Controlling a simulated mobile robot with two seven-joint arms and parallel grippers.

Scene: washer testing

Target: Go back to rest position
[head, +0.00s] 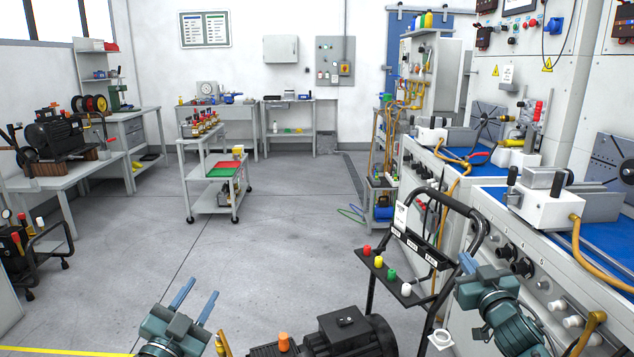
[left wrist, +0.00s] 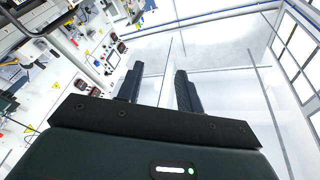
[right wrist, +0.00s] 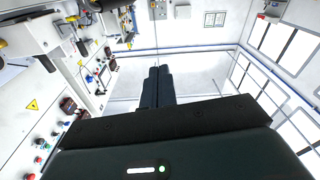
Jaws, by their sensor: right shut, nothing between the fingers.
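My left gripper (head: 195,302) is at the bottom of the head view, left of centre. Its two blue fingers stand apart with nothing between them, and the left wrist view also shows the gap between the fingers (left wrist: 158,88). My right gripper (head: 468,263) is at the lower right of the head view, beside the black trolley handle and in front of the bench. In the right wrist view its fingers (right wrist: 158,86) are together with nothing between them. Both wrist views look up towards the walls, ceiling and windows.
A black trolley frame (head: 477,235) with coloured knobs stands close to my right gripper. A dark motor (head: 350,335) is at the bottom centre. A test bench (head: 470,215) runs along the right. A grey cart (head: 212,207) stands further off. The grey floor (head: 290,240) between is clear.

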